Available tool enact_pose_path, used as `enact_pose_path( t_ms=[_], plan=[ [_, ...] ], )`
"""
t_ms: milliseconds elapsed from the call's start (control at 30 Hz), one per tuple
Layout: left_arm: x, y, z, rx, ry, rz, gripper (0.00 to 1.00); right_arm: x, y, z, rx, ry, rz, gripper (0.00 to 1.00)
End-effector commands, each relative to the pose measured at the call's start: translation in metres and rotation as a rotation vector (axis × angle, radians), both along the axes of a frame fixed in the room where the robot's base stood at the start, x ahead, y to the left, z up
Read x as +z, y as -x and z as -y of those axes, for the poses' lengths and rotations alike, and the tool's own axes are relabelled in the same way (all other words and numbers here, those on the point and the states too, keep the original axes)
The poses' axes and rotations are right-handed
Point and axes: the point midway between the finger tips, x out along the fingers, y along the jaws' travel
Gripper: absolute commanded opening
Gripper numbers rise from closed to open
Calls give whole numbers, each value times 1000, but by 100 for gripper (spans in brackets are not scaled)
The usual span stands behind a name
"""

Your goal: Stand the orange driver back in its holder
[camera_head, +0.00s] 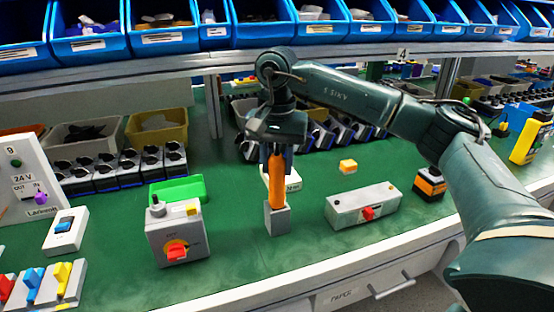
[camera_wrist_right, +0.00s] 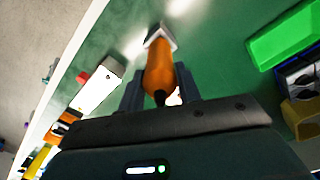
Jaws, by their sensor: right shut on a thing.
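The orange driver (camera_head: 276,182) is upright, its orange handle meeting the top of the small grey block holder (camera_head: 277,220) on the green bench. No shaft shows, so its lower part appears to be in the holder; how deep it sits I cannot tell. My right gripper (camera_head: 276,150) comes down from above and is shut on the upper part of the handle. In the right wrist view the driver (camera_wrist_right: 158,70) lies between the two fingers (camera_wrist_right: 160,88), with the holder (camera_wrist_right: 160,38) at its far end. My left gripper is not in view.
A grey box with a red knob (camera_head: 176,252) stands left of the holder, a green tray (camera_head: 178,189) behind it. A grey box with a red switch (camera_head: 364,205) stands to the right. A small orange block (camera_head: 348,166) lies behind. The bench front around the holder is clear.

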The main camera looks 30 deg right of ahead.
Motion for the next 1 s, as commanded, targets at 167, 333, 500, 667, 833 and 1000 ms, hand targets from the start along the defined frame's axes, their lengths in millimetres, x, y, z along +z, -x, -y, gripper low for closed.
enact_pose_path(
  t_ms=[167, 333, 500, 667, 833, 1000],
  plan=[
    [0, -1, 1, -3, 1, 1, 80, 1, 0, 0, 0, -1, 3, 0],
    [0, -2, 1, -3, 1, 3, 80, 0, 0, 0, 0, -1, 3, 0],
    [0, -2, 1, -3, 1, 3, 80, -2, 0, 0, 0, -1, 4, 0],
    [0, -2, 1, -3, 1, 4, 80, -2, 0, 0, 0, -1, 4, 29],
    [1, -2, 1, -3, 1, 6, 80, -3, 0, 0, 0, -1, 4, 42],
    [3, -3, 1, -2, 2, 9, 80, -3, 0, 0, 0, -1, 2, 56]
  ],
)
